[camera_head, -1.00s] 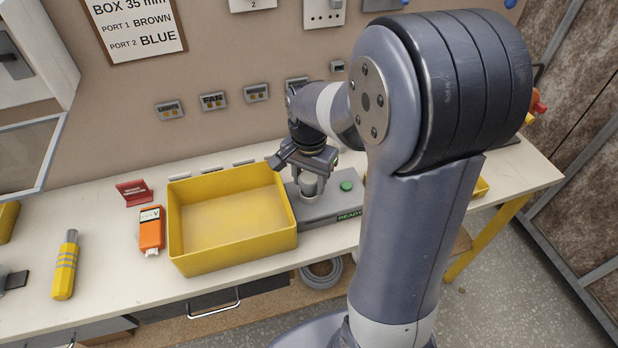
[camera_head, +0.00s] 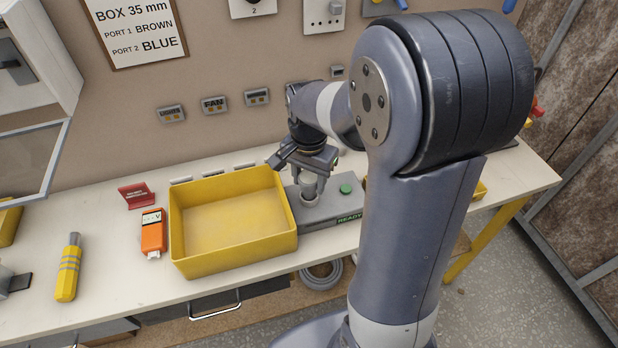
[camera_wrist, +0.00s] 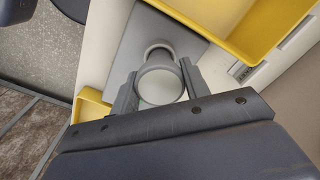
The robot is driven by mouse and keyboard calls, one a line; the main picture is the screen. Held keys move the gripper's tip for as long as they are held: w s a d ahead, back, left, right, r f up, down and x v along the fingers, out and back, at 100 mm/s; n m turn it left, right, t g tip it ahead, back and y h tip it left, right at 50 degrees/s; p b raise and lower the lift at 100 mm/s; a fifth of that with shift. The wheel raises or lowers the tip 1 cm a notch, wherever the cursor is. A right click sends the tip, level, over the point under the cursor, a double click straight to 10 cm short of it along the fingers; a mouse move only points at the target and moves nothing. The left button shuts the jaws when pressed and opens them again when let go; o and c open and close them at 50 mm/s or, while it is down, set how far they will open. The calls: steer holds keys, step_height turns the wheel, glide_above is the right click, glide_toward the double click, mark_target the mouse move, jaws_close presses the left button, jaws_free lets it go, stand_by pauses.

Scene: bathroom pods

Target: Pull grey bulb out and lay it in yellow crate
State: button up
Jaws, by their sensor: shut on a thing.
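The grey bulb (camera_head: 309,184) is held upright between the fingers of my gripper (camera_head: 310,172), right over the socket of a grey test box (camera_head: 330,212). The wrist view shows the bulb (camera_wrist: 160,85) from above, with a finger on each side of it, and the light socket ring under it. I cannot tell whether the bulb's lower end is still in the socket. The yellow crate (camera_head: 240,254) stands directly left of the test box, open and empty.
The test box has a green button (camera_head: 346,189) and a READY label (camera_head: 349,218). An orange meter (camera_head: 153,232), a red sign (camera_head: 136,195) and a yellow-grey tool (camera_head: 68,268) lie left of the crate. The wall board rises behind.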

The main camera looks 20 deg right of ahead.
steer(key=shift+r+p, duration=0.85)
steer(key=shift+r, duration=0.3)
steer(key=shift+s, duration=0.1)
